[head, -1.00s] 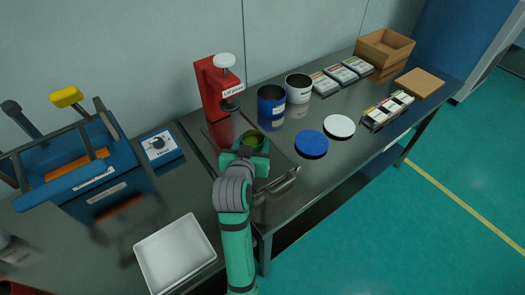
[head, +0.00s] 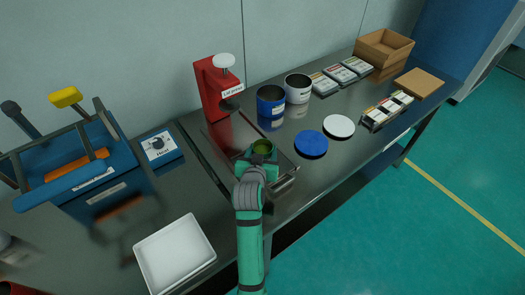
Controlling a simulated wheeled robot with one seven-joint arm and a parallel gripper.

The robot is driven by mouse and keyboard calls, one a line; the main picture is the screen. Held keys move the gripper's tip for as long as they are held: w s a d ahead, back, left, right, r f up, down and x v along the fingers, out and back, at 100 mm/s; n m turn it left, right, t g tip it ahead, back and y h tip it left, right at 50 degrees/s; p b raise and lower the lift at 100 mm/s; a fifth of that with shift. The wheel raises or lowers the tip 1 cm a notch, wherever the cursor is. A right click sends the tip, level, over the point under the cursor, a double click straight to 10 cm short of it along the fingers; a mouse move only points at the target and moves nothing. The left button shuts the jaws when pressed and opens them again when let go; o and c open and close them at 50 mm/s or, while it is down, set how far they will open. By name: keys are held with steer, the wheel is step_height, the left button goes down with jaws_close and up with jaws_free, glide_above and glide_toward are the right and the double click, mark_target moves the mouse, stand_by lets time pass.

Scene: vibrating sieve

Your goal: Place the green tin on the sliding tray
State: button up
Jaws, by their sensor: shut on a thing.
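The green tin (head: 263,148) is small and round, with its open top facing up. My gripper (head: 260,158) is shut on it, and the arm hides most of its side. The sliding tray (head: 222,136) is a dark metal plate on the bench, in front of the red lid press (head: 217,88). The tin is over the right part of the tray, near its handle (head: 284,181). I cannot tell whether the tin touches the tray.
A blue tin (head: 271,101) and a white tin (head: 298,88) stand right of the press. A blue lid (head: 311,144) and a white lid (head: 339,126) lie right of the tray. A white bin (head: 175,254) is at the front left, and a blue sieve machine (head: 75,170) behind it.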

steer(key=o, duration=1.2)
steer(key=shift+f, duration=0.1)
steer(key=shift+o, duration=0.2)
steer(key=v, duration=1.2)
